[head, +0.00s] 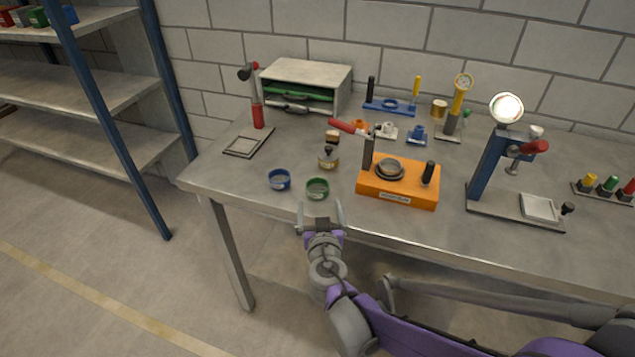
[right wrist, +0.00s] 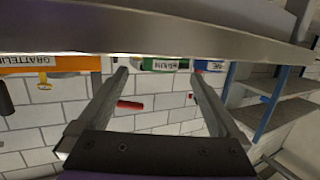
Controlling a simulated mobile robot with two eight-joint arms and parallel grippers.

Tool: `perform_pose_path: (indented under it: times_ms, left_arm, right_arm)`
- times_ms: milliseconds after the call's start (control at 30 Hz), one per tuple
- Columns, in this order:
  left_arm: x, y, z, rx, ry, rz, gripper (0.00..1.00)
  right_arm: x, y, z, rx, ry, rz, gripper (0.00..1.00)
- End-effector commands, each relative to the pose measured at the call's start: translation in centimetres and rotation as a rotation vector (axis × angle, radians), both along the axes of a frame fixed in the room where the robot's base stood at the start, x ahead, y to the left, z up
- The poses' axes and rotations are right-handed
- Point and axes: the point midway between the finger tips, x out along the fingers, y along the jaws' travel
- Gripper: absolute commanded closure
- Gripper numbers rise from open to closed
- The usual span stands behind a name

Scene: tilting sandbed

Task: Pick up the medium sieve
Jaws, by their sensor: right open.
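The green ring-shaped sieve (head: 317,189) lies near the table's front edge. In the right wrist view its green side (right wrist: 160,66) bears a label that seems to read MEDIUM, upside down. A blue sieve (head: 279,180) lies to its left, apart from it; it also shows in the right wrist view (right wrist: 210,67). My right gripper (head: 320,208) is open and empty, just in front of the green sieve at the table's edge. In the right wrist view, the green sieve shows beyond and between the spread fingers (right wrist: 160,76). My left gripper is not in view.
The grey table (head: 237,193) has its front edge close to my right gripper. An orange device (head: 398,189) with a ring on top stands right of the green sieve. A small jar (head: 328,158) stands behind it. A blue press (head: 488,170) stands farther right.

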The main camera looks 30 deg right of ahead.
Motion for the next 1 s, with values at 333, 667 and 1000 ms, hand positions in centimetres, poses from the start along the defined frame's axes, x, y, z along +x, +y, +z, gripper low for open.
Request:
perform_pose_path:
  times_ms: [333, 667, 1000]
  left_arm:
    - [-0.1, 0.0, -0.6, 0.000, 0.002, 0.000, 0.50]
    - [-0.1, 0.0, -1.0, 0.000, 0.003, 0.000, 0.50]
    - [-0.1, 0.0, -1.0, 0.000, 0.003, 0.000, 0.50]
  right_arm:
    - [3.6, -1.9, -0.8, -0.001, 0.002, -0.003, 0.00]
    - [7.6, -3.8, -1.3, -0.001, 0.002, -0.003, 0.00]
    - [8.1, -4.0, -1.4, -0.001, 0.002, -0.002, 0.04]
